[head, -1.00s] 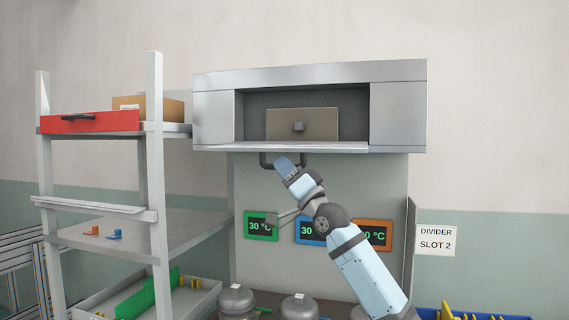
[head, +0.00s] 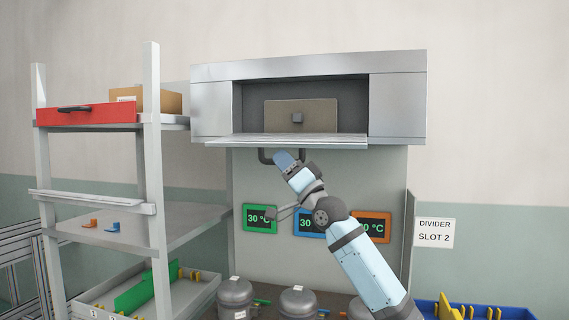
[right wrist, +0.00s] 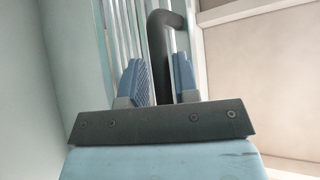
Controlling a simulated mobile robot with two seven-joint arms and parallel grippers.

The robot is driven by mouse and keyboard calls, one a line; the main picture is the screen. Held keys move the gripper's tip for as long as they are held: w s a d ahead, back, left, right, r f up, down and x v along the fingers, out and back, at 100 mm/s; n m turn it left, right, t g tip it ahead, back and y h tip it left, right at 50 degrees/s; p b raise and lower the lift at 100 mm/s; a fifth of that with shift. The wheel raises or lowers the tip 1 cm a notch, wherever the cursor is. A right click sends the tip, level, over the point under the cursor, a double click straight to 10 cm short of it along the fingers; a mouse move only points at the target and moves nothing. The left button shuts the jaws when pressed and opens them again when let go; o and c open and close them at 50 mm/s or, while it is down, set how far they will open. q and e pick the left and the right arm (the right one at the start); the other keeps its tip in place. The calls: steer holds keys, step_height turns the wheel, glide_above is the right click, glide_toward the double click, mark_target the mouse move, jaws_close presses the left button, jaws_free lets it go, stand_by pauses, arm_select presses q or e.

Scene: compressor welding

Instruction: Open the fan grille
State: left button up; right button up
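The fan grille (head: 300,139) is swung out from the lower edge of the metal hood (head: 398,108), seen nearly edge-on as a thin slatted panel. Its dark handle (head: 265,156) hangs under its front edge and shows in the right wrist view (right wrist: 160,55). The gripper and wrist hide part of the handle in the head view. My left gripper is not in view.
The hood opening shows a back plate with a grey knob (head: 297,118). A shelf (head: 150,220) with a red drawer (head: 87,115) and a cardboard box (head: 155,100) stands left. Temperature displays (head: 260,219) are behind my arm. Several grey compressors (head: 235,295) stand below.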

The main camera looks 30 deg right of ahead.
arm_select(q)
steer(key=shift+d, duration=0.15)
arm_select(e)
steer(key=shift+f, duration=0.1)
steer(key=shift+s+f, duration=0.25)
arm_select(q)
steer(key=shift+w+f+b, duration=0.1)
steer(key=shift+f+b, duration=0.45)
steer(key=shift+b, duration=0.6)
arm_select(e)
steer(key=v, duration=1.3)
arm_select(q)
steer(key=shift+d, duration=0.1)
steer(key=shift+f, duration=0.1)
